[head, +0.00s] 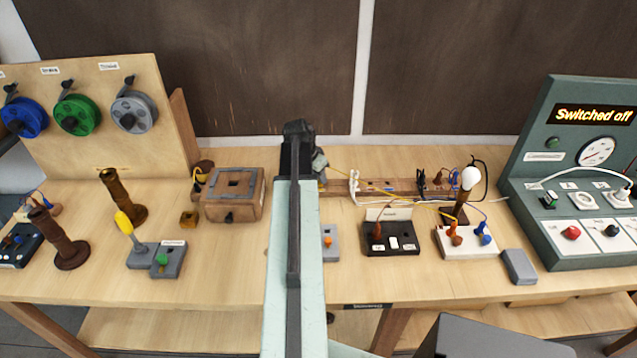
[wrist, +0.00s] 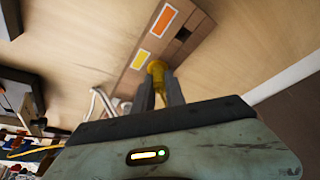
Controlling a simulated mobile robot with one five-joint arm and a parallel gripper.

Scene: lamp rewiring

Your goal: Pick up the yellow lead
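The yellow lead (head: 375,187) shows in the head view as a thin yellow cable running right from behind my arm along the wooden rail. In the wrist view, its yellow plug (wrist: 157,69) is at the fingertips of my gripper (wrist: 160,86), against the wooden rail with an orange and a yellow label (wrist: 165,20). The two dark fingers close in on both sides of the plug, with yellow filling the narrow gap. In the head view, my arm hides the fingers and the plug.
A wooden box (head: 234,194) stands to the left. A green control panel (head: 590,150) at the right reads "Switched off". White cable lies beside the rail.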

